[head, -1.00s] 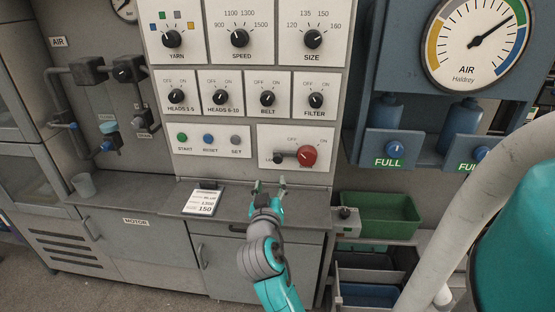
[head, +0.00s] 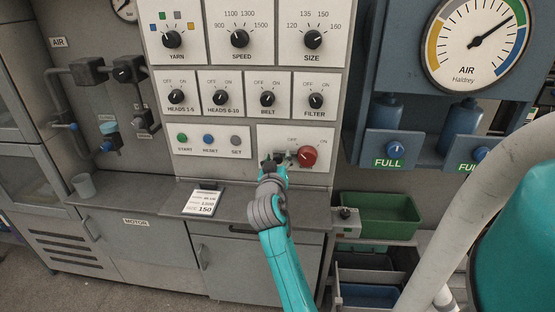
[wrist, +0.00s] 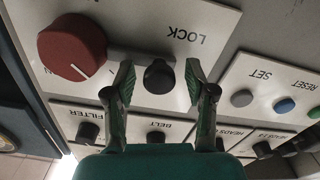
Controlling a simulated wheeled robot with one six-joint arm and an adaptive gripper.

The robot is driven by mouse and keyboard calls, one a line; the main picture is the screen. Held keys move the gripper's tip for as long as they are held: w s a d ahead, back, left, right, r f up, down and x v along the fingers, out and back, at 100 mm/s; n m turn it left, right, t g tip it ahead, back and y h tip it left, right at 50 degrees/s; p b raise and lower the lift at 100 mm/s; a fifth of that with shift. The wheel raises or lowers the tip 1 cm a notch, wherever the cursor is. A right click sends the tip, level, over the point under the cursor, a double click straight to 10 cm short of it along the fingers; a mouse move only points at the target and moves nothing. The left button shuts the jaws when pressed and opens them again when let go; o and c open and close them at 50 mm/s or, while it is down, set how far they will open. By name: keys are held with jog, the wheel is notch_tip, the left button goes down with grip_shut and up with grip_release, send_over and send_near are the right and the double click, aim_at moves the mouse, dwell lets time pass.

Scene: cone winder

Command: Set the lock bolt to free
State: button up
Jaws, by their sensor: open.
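The lock bolt's black knob (wrist: 159,77) is below the LOCK label in the wrist view, which shows the panel upside down. A grey bar runs from it toward the red main knob (wrist: 72,47). My gripper (wrist: 160,85) is open, with one finger on each side of the black knob. I cannot tell whether either finger touches it. In the head view my gripper (head: 273,163) covers the lock bolt at the left of the red knob (head: 307,156). The red knob's white line points toward OFF or between the marks; I cannot tell exactly.
SET (head: 236,140), RESET (head: 208,139) and START buttons sit left of the lock panel. Knobs for belt (head: 267,99) and filter (head: 316,100) are above. A card (head: 204,202) lies on the ledge below, and a green bin (head: 381,214) stands at the right.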

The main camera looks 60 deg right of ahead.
aim_at(264, 151)
jog(key=shift+d, duration=0.1)
grip_shut()
jog(key=shift+w, duration=0.1)
jog(key=shift+w+a, duration=0.3)
jog(key=shift+w, duration=0.35)
jog(key=shift+w+a, duration=0.25)
jog(key=shift+w, duration=0.35)
jog(key=shift+w+a, duration=0.3)
jog(key=shift+w, duration=0.35)
grip_release()
jog(key=shift+w, duration=0.15)
